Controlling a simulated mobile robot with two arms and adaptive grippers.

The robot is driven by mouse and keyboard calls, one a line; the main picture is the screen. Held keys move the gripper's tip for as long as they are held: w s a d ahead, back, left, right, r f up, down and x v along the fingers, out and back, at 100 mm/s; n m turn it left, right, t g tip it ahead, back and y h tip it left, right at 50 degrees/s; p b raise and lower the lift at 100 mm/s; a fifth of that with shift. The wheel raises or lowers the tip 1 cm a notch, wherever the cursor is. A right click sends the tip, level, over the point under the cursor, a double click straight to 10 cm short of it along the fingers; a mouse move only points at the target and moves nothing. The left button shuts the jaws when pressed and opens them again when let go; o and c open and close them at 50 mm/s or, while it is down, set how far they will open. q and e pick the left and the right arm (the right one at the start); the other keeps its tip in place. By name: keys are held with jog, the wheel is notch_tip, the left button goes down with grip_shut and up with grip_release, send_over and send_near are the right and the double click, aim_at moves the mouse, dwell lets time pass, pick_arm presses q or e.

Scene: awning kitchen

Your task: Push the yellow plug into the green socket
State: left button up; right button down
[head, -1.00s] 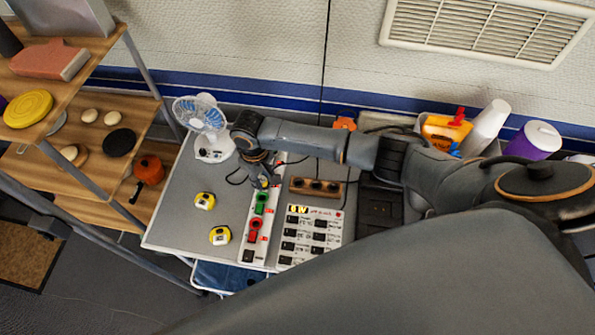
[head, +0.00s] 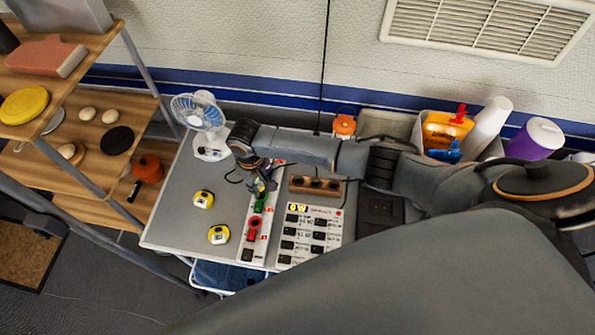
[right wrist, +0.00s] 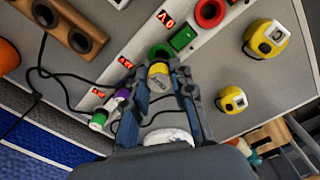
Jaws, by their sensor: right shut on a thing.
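My right gripper (head: 258,190) is over the upper end of the white socket strip (head: 247,254). In the right wrist view my right gripper (right wrist: 160,75) is shut on the yellow plug (right wrist: 158,82), with a finger on each side. The plug's front end points at the green socket (right wrist: 160,50) and overlaps its near edge; I cannot tell if it touches or has entered. The green socket (head: 259,207) shows just below the gripper in the head view. A green switch (right wrist: 183,39) sits beside it. My left gripper is not in view.
A red socket (head: 254,222) is farther down the strip. Two yellow tape measures (head: 203,199) (head: 219,235), a fan (head: 211,148), a wooden block (head: 301,184) and a switch panel (head: 333,255) are nearby.

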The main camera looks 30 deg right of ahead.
aim_at(259, 185)
jog(key=shift+f+p, duration=0.1)
jog(key=shift+p, duration=0.2)
dwell(0.5)
jog(key=shift+f+b, duration=0.7)
jog(key=shift+f, duration=0.8)
dwell(1.3)
jog(key=c, duration=0.8)
grip_release()
jog(key=shift+r+p, duration=1.1)
jog(key=shift+r, duration=2.35)
